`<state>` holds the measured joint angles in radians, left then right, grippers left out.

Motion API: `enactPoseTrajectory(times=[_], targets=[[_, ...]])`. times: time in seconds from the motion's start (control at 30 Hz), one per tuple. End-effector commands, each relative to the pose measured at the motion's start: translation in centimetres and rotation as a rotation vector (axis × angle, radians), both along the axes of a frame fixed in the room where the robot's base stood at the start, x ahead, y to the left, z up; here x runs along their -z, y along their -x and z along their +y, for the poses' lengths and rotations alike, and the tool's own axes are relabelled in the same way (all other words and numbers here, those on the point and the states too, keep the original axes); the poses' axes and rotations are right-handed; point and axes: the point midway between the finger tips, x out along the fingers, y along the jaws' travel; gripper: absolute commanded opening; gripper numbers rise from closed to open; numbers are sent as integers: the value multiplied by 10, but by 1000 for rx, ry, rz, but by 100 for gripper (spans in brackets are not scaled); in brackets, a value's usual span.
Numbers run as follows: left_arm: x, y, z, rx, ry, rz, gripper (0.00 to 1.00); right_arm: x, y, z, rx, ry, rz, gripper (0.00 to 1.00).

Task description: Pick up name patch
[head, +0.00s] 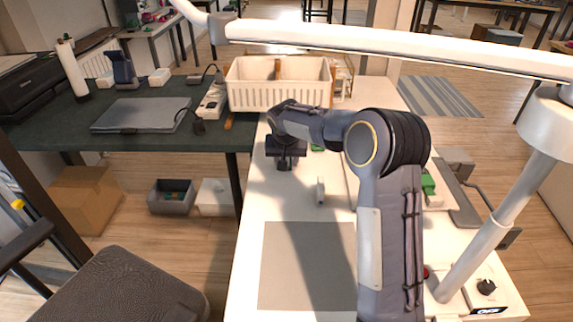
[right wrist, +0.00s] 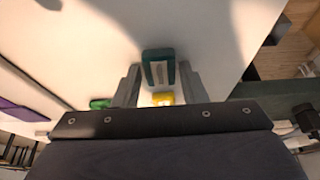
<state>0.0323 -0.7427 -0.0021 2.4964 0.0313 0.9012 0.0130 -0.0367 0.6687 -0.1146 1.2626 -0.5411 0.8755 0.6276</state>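My right gripper (head: 285,163) points down over the far left part of the white table. In the right wrist view its two fingers (right wrist: 159,68) stand apart. A dark green piece with a pale panel (right wrist: 158,66) shows between or just beyond the fingertips. A small yellow piece (right wrist: 162,99) shows nearer the palm, partly hidden by it. I cannot tell which of these, if either, is the name patch, or whether the fingers touch them. My left gripper is not in view.
A grey mat (head: 306,265) lies on the white table's near part, with a small pale upright object (head: 320,191) beyond it. A cream divided bin (head: 278,84) stands at the back. Another green piece (right wrist: 100,104) lies left of the fingers. A white lamp arm (head: 400,47) crosses above.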

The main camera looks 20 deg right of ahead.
Motion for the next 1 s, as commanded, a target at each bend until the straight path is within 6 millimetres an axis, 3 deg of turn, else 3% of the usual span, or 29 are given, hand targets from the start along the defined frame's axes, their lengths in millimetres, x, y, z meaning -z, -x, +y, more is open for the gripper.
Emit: enactPoseTrajectory(times=[0.03,0.2,0.57,1.0], targets=[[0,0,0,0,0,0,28,0,0,0,0,0,0,32],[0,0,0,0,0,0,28,0,0,0,0,0,0,9],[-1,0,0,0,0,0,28,-7,0,0,0,0,-1,9],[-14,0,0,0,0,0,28,-87,0,0,1,0,-2,9]])
